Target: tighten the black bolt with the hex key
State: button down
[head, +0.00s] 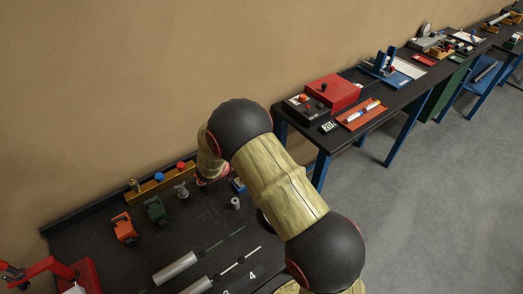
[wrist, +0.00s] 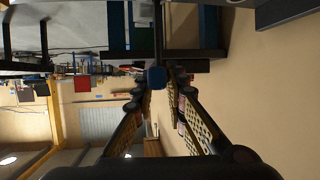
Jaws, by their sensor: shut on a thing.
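In the wrist view my gripper (wrist: 156,88) has its two perforated fingers closing in on a small dark blue block (wrist: 156,77). A thin dark shaft runs up from this block, so it looks like the hex key, though its full shape does not show. In the head view my arm crosses the middle and hides my gripper and whatever it holds. I cannot make out the black bolt in either view.
A red press-like tool (head: 84,274) stands lower left. Another bench with a red box (head: 333,92) runs right; grey floor is clear.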

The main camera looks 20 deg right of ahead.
jog(key=shift+r, duration=0.2)
jog(key=shift+r+p, duration=1.6)
jog(key=shift+p, duration=0.25)
